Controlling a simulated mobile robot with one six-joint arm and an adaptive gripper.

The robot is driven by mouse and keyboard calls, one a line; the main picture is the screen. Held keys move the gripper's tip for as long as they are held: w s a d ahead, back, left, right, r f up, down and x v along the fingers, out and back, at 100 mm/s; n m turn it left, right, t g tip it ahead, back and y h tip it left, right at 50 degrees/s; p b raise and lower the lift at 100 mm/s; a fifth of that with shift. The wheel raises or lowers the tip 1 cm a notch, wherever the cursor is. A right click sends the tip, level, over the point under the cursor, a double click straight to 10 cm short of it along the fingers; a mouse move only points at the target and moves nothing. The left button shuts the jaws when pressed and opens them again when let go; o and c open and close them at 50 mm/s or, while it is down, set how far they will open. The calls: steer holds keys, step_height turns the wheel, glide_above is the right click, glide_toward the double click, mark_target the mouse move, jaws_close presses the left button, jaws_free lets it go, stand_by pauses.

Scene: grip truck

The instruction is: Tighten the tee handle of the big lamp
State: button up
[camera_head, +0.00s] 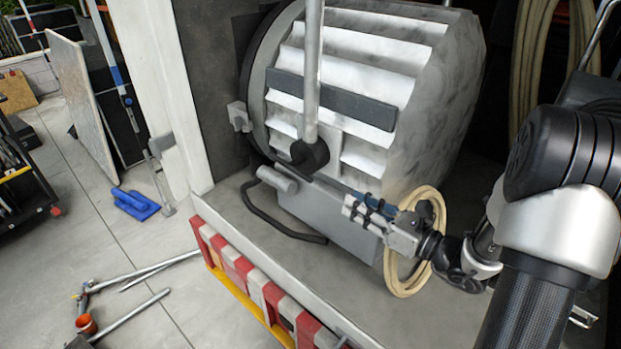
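The big lamp (425,110) is a large grey drum with white fins, lying in the truck bay. A pale upright bar (312,70) runs down its front to a dark round hub (309,155). A short grey cylinder (277,179) sticks out below the hub; I cannot tell whether it is the tee handle. My gripper (362,209) reaches in from the right, in front of the lamp's grey lower housing (325,207), pointing left. Its fingers are small and overlap dark and blue parts behind. I cannot tell whether they touch or hold anything.
A tan cable coil (440,215) hangs around or just behind my wrist. A black cable (275,222) lies on the bay floor. The red-and-white bay edge (255,287) runs in front. Metal poles (135,315) and a blue object (135,204) lie on the floor at left.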

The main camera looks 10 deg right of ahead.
mark_target(312, 181)
steer(key=x, duration=1.3)
steer(key=shift+w+a, duration=0.3)
steer(key=shift+c, duration=0.2)
jaws_close()
